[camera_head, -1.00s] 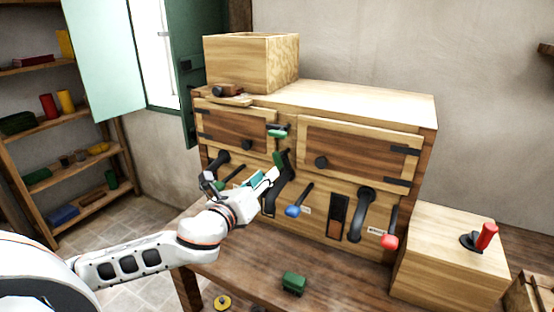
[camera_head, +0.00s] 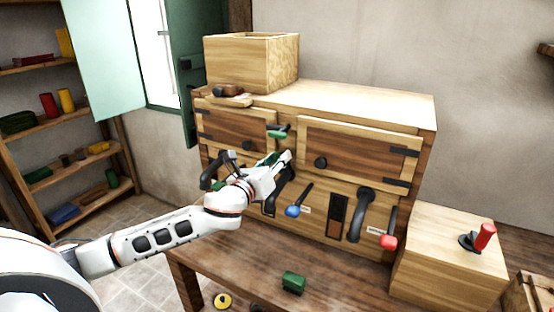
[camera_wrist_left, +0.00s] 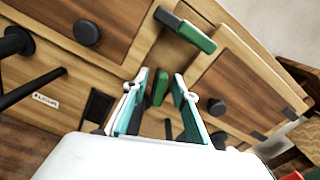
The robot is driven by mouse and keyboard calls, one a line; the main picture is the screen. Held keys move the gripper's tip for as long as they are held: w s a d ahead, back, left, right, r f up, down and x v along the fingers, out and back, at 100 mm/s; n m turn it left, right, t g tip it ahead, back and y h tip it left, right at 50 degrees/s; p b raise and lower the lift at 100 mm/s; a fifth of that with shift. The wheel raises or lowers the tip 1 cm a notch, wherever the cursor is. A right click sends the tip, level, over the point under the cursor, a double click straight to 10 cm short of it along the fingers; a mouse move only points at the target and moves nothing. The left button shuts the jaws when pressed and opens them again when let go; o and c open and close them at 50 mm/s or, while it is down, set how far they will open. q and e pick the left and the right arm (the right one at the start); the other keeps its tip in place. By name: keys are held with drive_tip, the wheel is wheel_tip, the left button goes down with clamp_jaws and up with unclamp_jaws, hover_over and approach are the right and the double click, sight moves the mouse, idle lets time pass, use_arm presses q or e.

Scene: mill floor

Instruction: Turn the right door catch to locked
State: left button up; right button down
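The cabinet has a left door (camera_head: 240,130) and a right door (camera_head: 350,150). Two green-handled catches sit on the strip between them. The upper catch (camera_head: 278,132) lies roughly level; it also shows in the wrist view (camera_wrist_left: 190,34), beyond my fingers. The lower green catch (camera_wrist_left: 160,87) shows between my fingers in the wrist view and is mostly hidden in the head view. I cannot tell which catch is the right door's. My left gripper (camera_head: 281,158) is open, with its fingertips on either side of the lower catch; contact is unclear. My right gripper is not in view.
Below the doors are a blue-knobbed lever (camera_head: 293,210), a red-knobbed lever (camera_head: 389,241) and a black curved handle (camera_head: 362,210). An open wooden box (camera_head: 240,65) stands on the cabinet. A block with a red lever (camera_head: 486,236) stands at right. A green object (camera_head: 293,283) lies on the bench.

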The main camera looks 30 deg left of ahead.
use_arm(q)
clamp_jaws()
drive_tip(key=shift+n, duration=0.3)
drive_tip(key=n, duration=0.6)
drive_tip(key=shift+a+f, duration=0.1)
drive_tip(key=shift+f, duration=0.05)
drive_tip(key=n, duration=0.3)
drive_tip(key=shift+n, duration=0.4)
drive_tip(key=shift+f+n, duration=0.1)
drive_tip(key=shift+n, duration=1.6)
